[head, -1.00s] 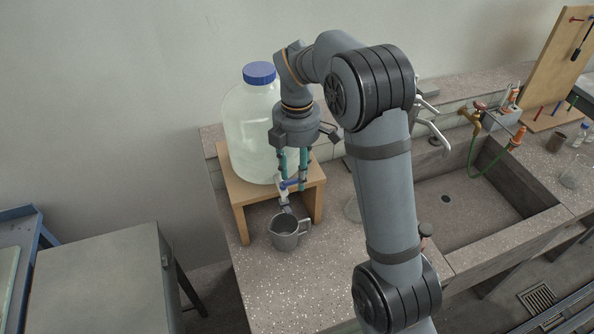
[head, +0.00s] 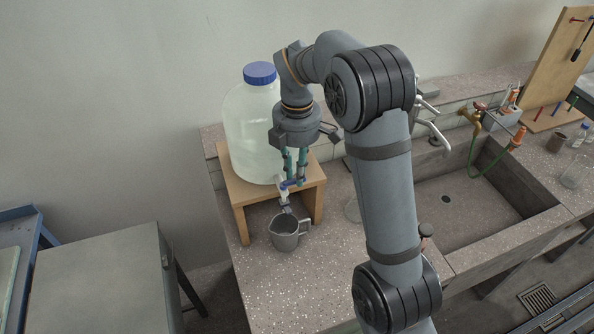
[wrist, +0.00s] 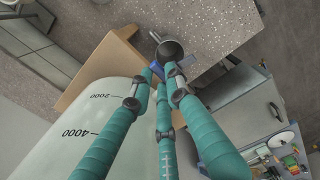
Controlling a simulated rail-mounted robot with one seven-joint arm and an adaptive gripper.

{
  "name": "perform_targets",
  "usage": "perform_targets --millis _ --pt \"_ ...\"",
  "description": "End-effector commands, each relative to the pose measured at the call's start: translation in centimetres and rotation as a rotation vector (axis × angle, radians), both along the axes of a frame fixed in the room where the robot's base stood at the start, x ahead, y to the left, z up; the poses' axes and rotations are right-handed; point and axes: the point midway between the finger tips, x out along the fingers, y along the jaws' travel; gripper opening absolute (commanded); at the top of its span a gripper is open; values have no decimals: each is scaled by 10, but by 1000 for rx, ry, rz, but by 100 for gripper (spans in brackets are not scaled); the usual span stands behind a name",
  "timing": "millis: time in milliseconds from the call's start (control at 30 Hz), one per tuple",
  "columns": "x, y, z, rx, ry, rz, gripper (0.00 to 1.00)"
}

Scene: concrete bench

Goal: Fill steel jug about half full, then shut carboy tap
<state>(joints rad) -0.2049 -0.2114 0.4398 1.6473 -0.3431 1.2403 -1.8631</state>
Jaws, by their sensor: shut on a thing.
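The carboy (head: 248,125) is large and translucent, with a blue cap. It stands on a wooden stand (head: 240,190). Its white tap (head: 284,196) with a blue handle (head: 293,184) sticks out at the front. The steel jug (head: 285,234) stands upright on the bench below the tap, and its handle points right. The jug also shows in the wrist view (wrist: 172,51). My gripper (head: 293,177), with teal fingers, reaches down at the tap and is shut on the blue handle. The fingertips (wrist: 163,82) partly hide the handle. I cannot make out a stream or the level inside the jug.
A sink (head: 470,200) with a brass tap (head: 468,115) and green hose lies to the right. The bench in front of the jug is clear.

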Motion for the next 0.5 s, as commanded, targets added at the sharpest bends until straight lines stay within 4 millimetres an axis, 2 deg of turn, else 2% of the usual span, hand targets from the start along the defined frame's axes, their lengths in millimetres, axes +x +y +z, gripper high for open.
perform_targets --millis 233,500 --pt "-3 -1 0 0 -1 -74 0" --pt "-9 -3 -1 0 -1 -252 0"
